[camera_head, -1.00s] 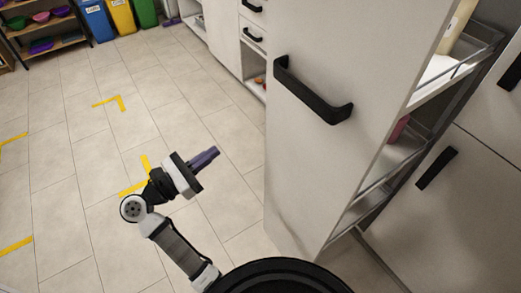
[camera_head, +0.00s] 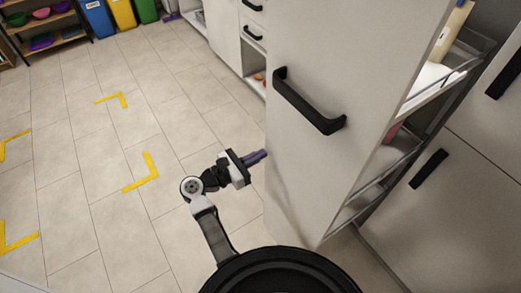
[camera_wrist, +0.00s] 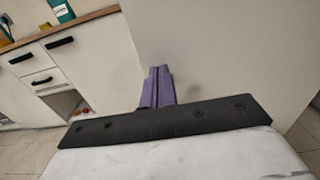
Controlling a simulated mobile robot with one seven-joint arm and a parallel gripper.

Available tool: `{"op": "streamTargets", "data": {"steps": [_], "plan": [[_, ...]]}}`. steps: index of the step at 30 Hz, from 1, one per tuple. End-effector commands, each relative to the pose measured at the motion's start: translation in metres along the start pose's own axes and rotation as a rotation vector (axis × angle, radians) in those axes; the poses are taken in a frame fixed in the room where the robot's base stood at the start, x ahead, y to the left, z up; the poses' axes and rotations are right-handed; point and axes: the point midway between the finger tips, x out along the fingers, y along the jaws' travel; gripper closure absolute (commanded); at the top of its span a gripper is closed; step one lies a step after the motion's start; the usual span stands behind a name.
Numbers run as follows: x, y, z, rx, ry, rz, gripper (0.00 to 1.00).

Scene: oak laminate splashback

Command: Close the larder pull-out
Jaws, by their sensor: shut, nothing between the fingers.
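The larder pull-out (camera_head: 330,60) stands open in the head view, its tall pale front panel out from the cabinet line and its wire-railed shelves (camera_head: 395,150) showing on the right side. A black bar handle (camera_head: 308,104) is on the upper part of the panel. My gripper (camera_head: 258,157) is shut and empty, its purple fingers pointing at the panel's left edge, below the handle. In the wrist view the shut fingers (camera_wrist: 157,84) point at the pale panel (camera_wrist: 220,50). I cannot tell whether the tips touch it.
Grey cabinet fronts with black handles (camera_head: 428,168) stand on the right. White drawers (camera_head: 252,30) and an open niche lie behind the panel. Tiled floor with yellow corner marks (camera_head: 150,175) is clear on the left. Coloured bins (camera_head: 120,12) stand far back.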

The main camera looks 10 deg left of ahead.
Motion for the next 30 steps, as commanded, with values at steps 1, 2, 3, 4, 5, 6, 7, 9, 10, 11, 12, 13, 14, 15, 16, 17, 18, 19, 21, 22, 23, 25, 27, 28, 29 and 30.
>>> {"op": "streamTargets", "data": {"steps": [1, 2, 3, 4, 5, 6, 7, 9, 10, 11, 12, 13, 14, 15, 16, 17, 18, 19, 21, 22, 23, 25, 27, 28, 29, 30], "plan": [[0.005, 0.000, 0.002, 0.000, 0.000, 0.000, 1.00], [0.007, 0.000, 0.001, 0.000, 0.000, 0.000, 1.00], [0.009, 0.000, 0.001, 0.000, 0.000, 0.000, 1.00], [0.010, 0.000, 0.000, 0.000, 0.000, 0.000, 1.00], [0.011, 0.000, 0.000, 0.000, 0.000, 0.000, 1.00], [0.012, 0.000, 0.000, 0.000, 0.000, 0.001, 1.00], [0.012, 0.000, 0.000, 0.000, 0.000, 0.001, 1.00], [0.012, 0.000, 0.000, 0.000, 0.000, 0.001, 1.00], [0.012, 0.000, 0.000, 0.000, 0.000, 0.001, 1.00], [0.012, 0.000, -0.001, 0.000, 0.000, 0.001, 1.00], [0.012, 0.000, 0.000, 0.000, 0.000, 0.001, 1.00], [0.012, 0.000, 0.000, 0.000, 0.000, 0.001, 1.00], [0.012, 0.000, 0.000, 0.000, 0.000, 0.001, 1.00], [0.012, 0.000, 0.000, 0.000, 0.000, 0.001, 1.00], [0.012, 0.000, 0.000, 0.000, 0.000, 0.001, 1.00], [0.012, 0.000, 0.000, 0.000, 0.000, 0.001, 1.00], [0.013, 0.000, 0.000, 0.000, -0.001, 0.001, 1.00], [0.014, 0.000, -0.001, 0.001, -0.001, 0.001, 1.00], [0.018, 0.000, -0.001, 0.001, -0.001, 0.000, 1.00], [0.020, 0.000, -0.001, 0.001, -0.001, 0.000, 1.00], [0.022, 0.000, -0.001, 0.001, -0.001, -0.001, 1.00], [0.029, 0.000, -0.001, 0.001, -0.002, -0.002, 1.00], [0.039, 0.000, -0.001, 0.002, -0.002, -0.003, 1.00], [0.043, 0.000, -0.001, 0.002, -0.002, -0.004, 1.00], [0.048, 0.000, -0.002, 0.003, -0.002, -0.003, 1.00], [0.055, 0.000, -0.002, 0.003, -0.002, -0.003, 1.00]]}}
